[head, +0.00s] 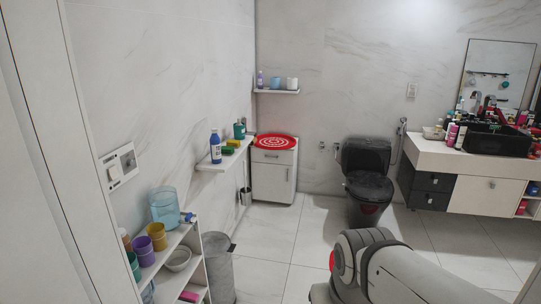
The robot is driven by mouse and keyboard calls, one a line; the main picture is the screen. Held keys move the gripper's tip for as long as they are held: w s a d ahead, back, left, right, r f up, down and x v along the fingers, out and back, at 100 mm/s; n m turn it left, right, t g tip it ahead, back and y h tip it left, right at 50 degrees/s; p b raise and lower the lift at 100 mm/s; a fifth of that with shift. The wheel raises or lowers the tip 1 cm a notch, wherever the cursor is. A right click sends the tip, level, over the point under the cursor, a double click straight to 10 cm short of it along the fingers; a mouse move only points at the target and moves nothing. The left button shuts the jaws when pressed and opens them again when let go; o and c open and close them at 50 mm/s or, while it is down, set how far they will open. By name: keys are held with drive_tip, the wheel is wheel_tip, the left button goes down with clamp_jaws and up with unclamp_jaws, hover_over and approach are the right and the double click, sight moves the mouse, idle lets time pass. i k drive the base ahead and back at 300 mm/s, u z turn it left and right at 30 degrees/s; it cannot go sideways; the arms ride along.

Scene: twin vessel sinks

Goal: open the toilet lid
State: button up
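The black toilet (364,212) stands against the back wall, right of the middle in the head view. Its dark lid (369,186) lies down over the bowl, in front of the black tank (366,155). Part of my arm fills the lower right and stands in front of the toilet's floor area in the picture. My gripper is not visible in this view, so I cannot tell how it is set or how near the lid it is.
A white vanity (480,163) with dark drawers hangs at the right of the toilet. A white cabinet (273,175) with a red round top stands left of it. A grey bin (218,265) and a low shelf line the left wall. Tiled floor (303,225) between is clear.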

sight(374, 187)
drive_tip(key=z, duration=0.25)
drive_tip(key=i, duration=1.6)
drive_tip(key=z, duration=0.65)
drive_tip(key=i, duration=1.95)
drive_tip(key=z, duration=0.3)
